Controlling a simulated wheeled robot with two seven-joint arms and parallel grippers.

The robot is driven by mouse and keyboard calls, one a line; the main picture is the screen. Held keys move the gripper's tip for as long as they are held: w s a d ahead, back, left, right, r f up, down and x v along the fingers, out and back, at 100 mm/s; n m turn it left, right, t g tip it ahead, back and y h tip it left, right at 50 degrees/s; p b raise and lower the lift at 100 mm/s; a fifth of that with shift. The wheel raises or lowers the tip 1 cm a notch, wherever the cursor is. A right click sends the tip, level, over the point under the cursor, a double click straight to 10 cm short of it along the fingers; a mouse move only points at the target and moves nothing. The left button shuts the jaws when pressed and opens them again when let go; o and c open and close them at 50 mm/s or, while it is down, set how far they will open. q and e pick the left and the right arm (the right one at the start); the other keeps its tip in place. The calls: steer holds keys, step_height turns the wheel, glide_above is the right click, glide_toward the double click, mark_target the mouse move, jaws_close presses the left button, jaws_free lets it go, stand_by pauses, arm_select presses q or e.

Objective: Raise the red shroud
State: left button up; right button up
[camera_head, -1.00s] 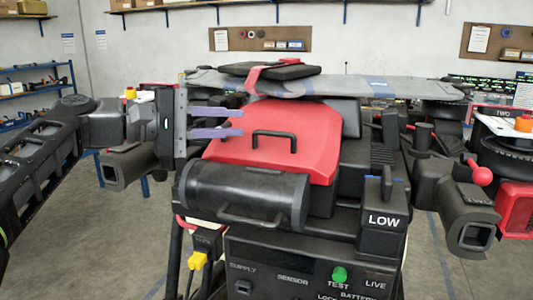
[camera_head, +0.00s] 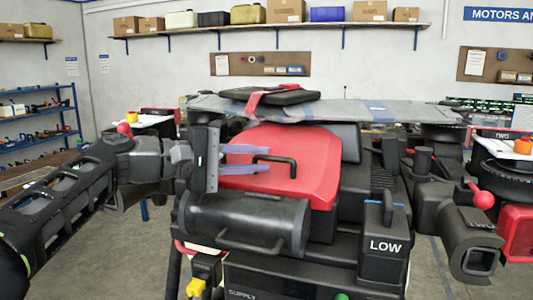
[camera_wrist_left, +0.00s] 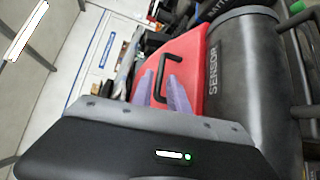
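The red shroud (camera_head: 310,182) is the sloping red cover on the drone's body, with a black bar handle (camera_head: 290,160) on top. It looks closed down. My left gripper (camera_head: 269,158) comes in from the left with its two purple fingers apart. In the head view the fingertips overlap the left end of the handle, one above the other. In the left wrist view the fingers (camera_wrist_left: 161,88) sit at the near end of the handle (camera_wrist_left: 174,60), over the red shroud (camera_wrist_left: 186,48). Whether they touch it cannot be told.
A black cylinder (camera_head: 235,220) marked SENSOR in the wrist view lies in front of the shroud. A grey wing panel (camera_head: 350,110) with a black pad (camera_head: 270,97) spans above it. A black box (camera_head: 385,230) marked LOW stands to the right.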

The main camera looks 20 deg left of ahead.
mark_target(279, 160)
arm_select(q)
steer(key=shift+p+x, duration=0.3)
steer(key=shift+x, duration=1)
jaws_close()
stand_by(0.5)
